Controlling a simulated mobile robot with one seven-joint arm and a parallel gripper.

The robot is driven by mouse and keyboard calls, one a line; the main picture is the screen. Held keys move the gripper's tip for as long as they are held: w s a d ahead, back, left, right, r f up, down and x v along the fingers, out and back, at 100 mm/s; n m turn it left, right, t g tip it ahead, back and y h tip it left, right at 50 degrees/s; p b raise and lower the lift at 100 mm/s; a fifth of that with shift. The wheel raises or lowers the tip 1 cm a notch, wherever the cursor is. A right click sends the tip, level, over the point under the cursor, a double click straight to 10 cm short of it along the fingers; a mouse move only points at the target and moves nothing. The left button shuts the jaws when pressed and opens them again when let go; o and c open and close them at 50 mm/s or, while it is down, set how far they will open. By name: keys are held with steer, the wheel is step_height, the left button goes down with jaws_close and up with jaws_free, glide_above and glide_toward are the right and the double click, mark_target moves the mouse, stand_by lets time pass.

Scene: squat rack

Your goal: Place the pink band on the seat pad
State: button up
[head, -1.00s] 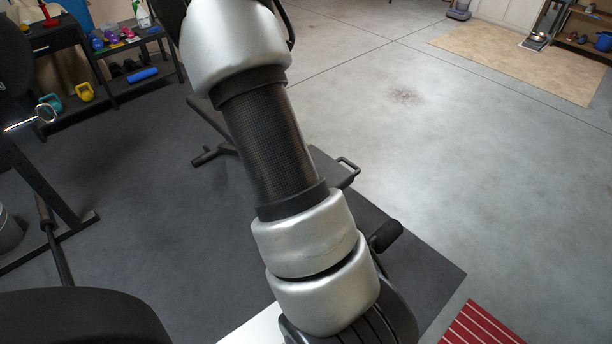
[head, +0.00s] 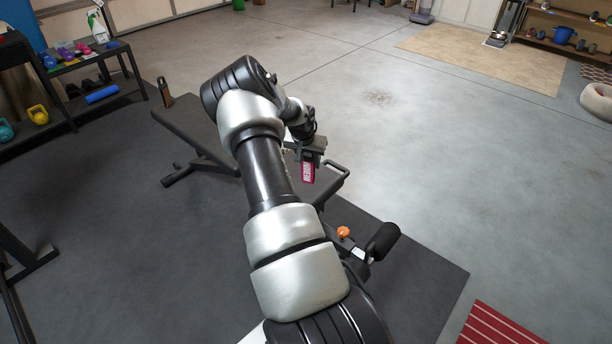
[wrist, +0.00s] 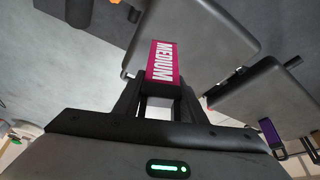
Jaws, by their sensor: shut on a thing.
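The pink band (head: 308,173), marked "MEDIUM", hangs from my gripper (head: 307,150) in the head view. In the wrist view my gripper (wrist: 160,92) is shut on the pink band (wrist: 163,62), which stands out beyond the fingertips. The dark seat pad (head: 325,188) of the bench is below and beside the band, partly hidden by my arm. A grey pad, which looks like the seat pad (wrist: 215,40), lies behind the band in the wrist view. The band appears apart from it; the gap cannot be judged.
The bench's long back pad (head: 190,125) extends left, with a small dark upright object (head: 165,92) at its far end. A metal handle (head: 338,168) and a black roller (head: 383,240) are near the seat. Open concrete floor lies right.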

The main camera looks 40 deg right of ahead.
mark_target(309, 171)
steer(key=shift+f+b, duration=0.55)
steer(key=shift+f, duration=2.15)
steer(key=shift+f, duration=0.2)
steer(key=o, duration=1)
steer(key=shift+a+r, duration=0.1)
steer(key=shift+r, duration=0.45)
steer(key=p+v, duration=0.3)
steer(key=v, duration=0.8)
steer(key=shift+a+r, duration=0.15)
